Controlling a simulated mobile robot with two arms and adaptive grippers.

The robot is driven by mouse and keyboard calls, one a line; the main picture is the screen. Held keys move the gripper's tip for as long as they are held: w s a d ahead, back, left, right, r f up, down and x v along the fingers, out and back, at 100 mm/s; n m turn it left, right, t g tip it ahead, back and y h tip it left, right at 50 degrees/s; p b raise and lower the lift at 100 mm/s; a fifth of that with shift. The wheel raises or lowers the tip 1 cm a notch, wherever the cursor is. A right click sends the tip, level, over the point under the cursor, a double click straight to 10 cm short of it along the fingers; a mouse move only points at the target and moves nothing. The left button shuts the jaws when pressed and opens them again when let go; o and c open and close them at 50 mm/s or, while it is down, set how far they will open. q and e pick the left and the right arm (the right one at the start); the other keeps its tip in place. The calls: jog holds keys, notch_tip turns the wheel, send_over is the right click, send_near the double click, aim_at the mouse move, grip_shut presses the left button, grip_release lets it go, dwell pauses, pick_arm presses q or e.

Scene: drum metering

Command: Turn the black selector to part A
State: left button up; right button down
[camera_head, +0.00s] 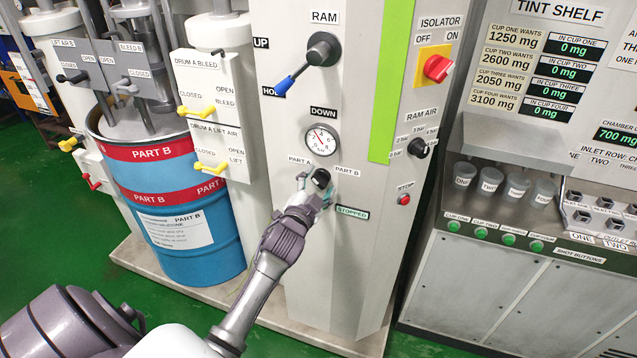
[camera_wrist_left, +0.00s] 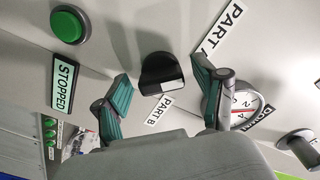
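The black selector (camera_head: 321,179) is on the grey panel below the pressure gauge, between the PART A label (camera_head: 299,160) and the PART B label (camera_head: 347,171). In the left wrist view the selector (camera_wrist_left: 160,72) shows a pale mark on its edge near the PART B label (camera_wrist_left: 158,110); its exact setting is hard to tell. My left gripper (camera_head: 314,188) is at the selector, partly covering it in the head view. In the wrist view its green-padded fingers (camera_wrist_left: 162,86) are spread, one on each side of the selector, with gaps showing. My right gripper is not in view.
The gauge (camera_head: 322,139) is just above the selector. The STOPPED sign (camera_head: 352,212) and a green button (camera_wrist_left: 67,25) are close by. The RAM lever (camera_head: 301,66) sticks out above. A blue PART B drum (camera_head: 190,235) stands to the left.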

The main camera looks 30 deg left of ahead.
pick_arm(q)
jog(key=shift+s, duration=0.1)
jog(key=v, duration=1.2)
jog(key=s+d+f+n+g+h+b, duration=0.1)
jog(key=s+d+f+g, duration=0.2)
jog(key=f, duration=1)
jog(key=s+d+f+g+h, duration=0.15)
jog(key=s+f, duration=0.25)
jog(key=f, duration=0.8)
jog(key=s+d+f+n+g+h+b, duration=0.1)
jog(key=s+d+f+g, duration=0.25)
jog(key=f, duration=0.95)
jog(key=s+d+f+g, duration=0.1)
jog(key=s+f+g, duration=0.1)
jog(key=s+f, duration=0.4)
jog(key=s+d+f+n+g+b, duration=0.1)
jog(key=s+f+g, duration=0.2)
jog(key=s+f, duration=0.4)
jog(key=s+d+f+g, duration=0.1)
jog(key=s+f+g, duration=0.2)
jog(key=s, duration=1.4)
notch_tip(320, 180, down, 4)
jog(key=shift+f+n+h+b, duration=0.1)
jog(key=shift+n+h+b, duration=0.25)
jog(key=shift+h, duration=0.1)
jog(key=shift+s, duration=0.2)
jog(key=shift+c, duration=0.3)
